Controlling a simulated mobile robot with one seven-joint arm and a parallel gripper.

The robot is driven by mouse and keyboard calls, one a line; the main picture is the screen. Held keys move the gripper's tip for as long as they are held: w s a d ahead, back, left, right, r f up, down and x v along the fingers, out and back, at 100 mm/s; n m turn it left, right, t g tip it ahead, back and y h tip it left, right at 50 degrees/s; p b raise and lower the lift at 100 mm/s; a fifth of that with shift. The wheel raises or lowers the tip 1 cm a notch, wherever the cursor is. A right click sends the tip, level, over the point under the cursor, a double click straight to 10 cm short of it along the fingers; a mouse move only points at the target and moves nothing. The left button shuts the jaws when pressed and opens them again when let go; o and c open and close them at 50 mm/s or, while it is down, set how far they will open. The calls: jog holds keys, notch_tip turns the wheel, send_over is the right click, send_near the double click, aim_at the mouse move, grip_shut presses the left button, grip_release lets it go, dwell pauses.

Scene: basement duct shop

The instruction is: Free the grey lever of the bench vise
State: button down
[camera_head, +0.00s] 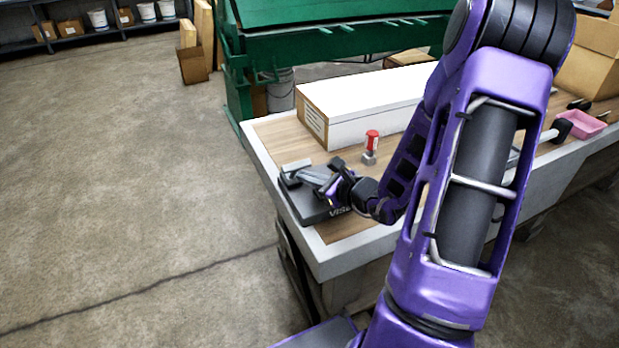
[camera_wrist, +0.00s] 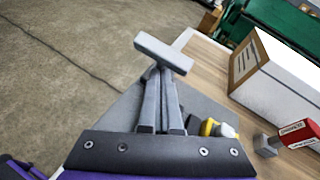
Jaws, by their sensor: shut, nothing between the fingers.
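The bench vise (camera_head: 309,209) is a dark base marked with lettering near the bench's front left corner. A light grey T-shaped bar stands out on it, which looks like the grey lever (camera_head: 296,166); it also shows in the wrist view (camera_wrist: 163,53). My gripper (camera_head: 314,177) is over the vise. In the wrist view its two grey fingers (camera_wrist: 158,74) are together and empty, with their tips just below the bar; I cannot tell whether they touch it. A yellow and grey part (camera_wrist: 210,127) sits beside the fingers, partly hidden by my gripper.
A red piece with a white label on a grey base (camera_head: 371,143) stands behind the vise on the bench (camera_head: 262,131). A long white box (camera_head: 365,105) lies farther back. A pink tray (camera_head: 582,124) is at the right. Open floor lies left of the bench.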

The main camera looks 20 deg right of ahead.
jog(key=shift+r, duration=0.15)
jog(key=shift+w+r+p, duration=0.1)
jog(key=shift+r+p, duration=0.05)
jog(key=shift+p, duration=0.4)
jog(key=shift+w+g, duration=0.1)
jog(key=shift+g, duration=0.3)
